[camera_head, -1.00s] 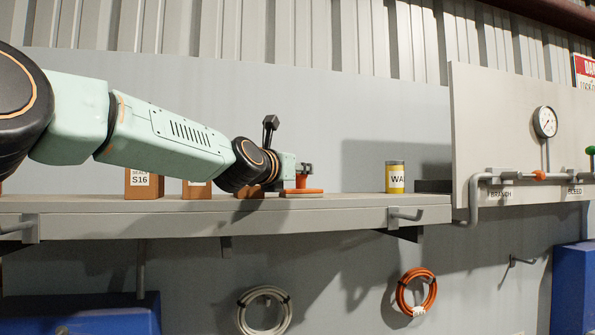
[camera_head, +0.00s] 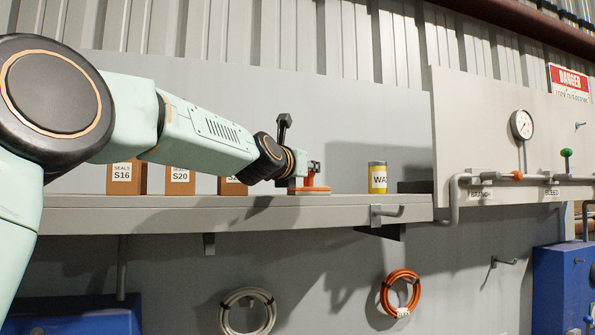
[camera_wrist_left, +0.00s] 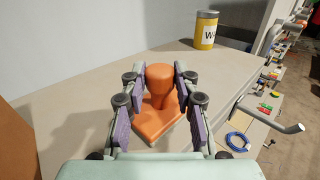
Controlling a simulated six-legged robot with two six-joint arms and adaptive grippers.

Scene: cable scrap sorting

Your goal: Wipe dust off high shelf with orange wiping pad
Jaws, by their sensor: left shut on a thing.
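The orange wiping pad (camera_head: 308,189) rests on the grey high shelf (camera_head: 345,207), its flat base on or very close to the shelf top. My left gripper (camera_head: 310,172) is shut on its upright knob. In the left wrist view, the pad (camera_wrist_left: 155,122) has a rounded orange handle on a square base, and the fingers of my left gripper (camera_wrist_left: 160,88) stand on both sides of the handle. Bare shelf surface (camera_wrist_left: 75,110) shows around the pad. I cannot make out dust. My right gripper is not in view.
A yellow labelled can (camera_head: 377,178) stands on the shelf right of the pad. Brown boxes (camera_head: 180,180) stand on the left, behind my arm. A bracket hook (camera_head: 388,211) sticks out from the front edge. A gauge panel (camera_head: 470,130) bounds the right end. Coiled cables hang below.

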